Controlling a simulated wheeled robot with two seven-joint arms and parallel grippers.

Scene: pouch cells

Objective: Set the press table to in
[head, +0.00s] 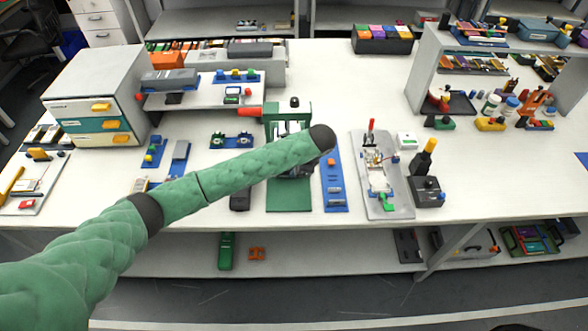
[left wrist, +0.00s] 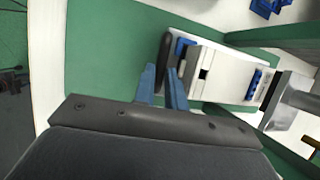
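The green press (head: 272,125) stands on the bench in the middle of the head view, on a green base plate (head: 289,197). My left arm crosses in front of it and hides most of its table and my left gripper. In the left wrist view the pale press table (left wrist: 222,72) lies over the green base (left wrist: 108,50). A black handle (left wrist: 168,48) stands at its near end. The blue fingers of my left gripper (left wrist: 163,85) are close together on either side of this handle and seem shut on it. My right gripper is not in view.
A blue tray (head: 334,180) with small parts lies just right of the press. Beyond it are a grey fixture plate (head: 380,185) and a black box (head: 427,193). A dark object (head: 240,198) lies left of the base. The bench's front edge is close.

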